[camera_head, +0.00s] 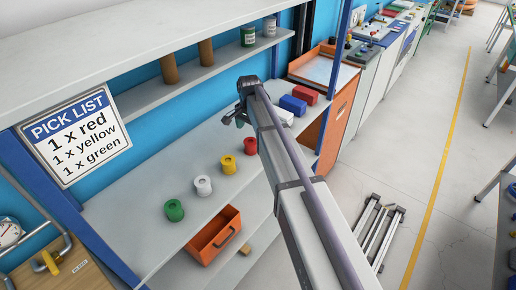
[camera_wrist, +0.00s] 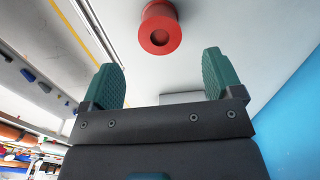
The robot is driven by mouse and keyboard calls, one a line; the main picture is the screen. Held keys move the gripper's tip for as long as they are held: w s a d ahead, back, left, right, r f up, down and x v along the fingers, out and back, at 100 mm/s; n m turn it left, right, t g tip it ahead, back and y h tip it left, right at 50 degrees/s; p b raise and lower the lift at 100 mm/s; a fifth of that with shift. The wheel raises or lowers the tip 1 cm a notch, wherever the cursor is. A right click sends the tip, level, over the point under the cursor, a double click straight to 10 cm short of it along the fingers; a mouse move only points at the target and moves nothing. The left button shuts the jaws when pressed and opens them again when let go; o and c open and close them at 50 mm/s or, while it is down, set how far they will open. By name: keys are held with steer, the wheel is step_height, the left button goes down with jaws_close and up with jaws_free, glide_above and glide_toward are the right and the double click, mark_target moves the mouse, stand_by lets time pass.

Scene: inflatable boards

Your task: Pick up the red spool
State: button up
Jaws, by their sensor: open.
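The red spool (camera_head: 250,146) stands on the white shelf surface, at the right end of a row of spools. It also shows in the wrist view (camera_wrist: 159,30), at the top centre beyond the fingertips. My gripper (camera_wrist: 160,80) is open, with two green padded fingers apart and nothing between them. The spool is clear of both fingers. In the head view my gripper (camera_head: 239,116) is at the end of the arm, close to the red spool and partly hidden by the arm.
A yellow spool (camera_head: 228,166), a white spool (camera_head: 203,186) and a green spool (camera_head: 174,210) stand left of the red one. An orange bin (camera_head: 214,236) sits below. Blue (camera_head: 292,105) and red (camera_head: 305,95) blocks lie to the right. An upper shelf (camera_head: 150,105) overhangs behind.

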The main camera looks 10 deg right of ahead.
mark_target(250, 141)
step_height(250, 141, down, 9)
steer(key=b, duration=0.7)
steer(key=shift+f, duration=0.1)
steer(key=shift+r, duration=0.25)
steer(key=c, duration=1.1)
steer(key=shift+o, duration=0.2)
step_height(250, 141, up, 10)
steer(key=p, duration=1)
steer(key=shift+r, duration=0.2)
steer(key=shift+f, duration=0.2)
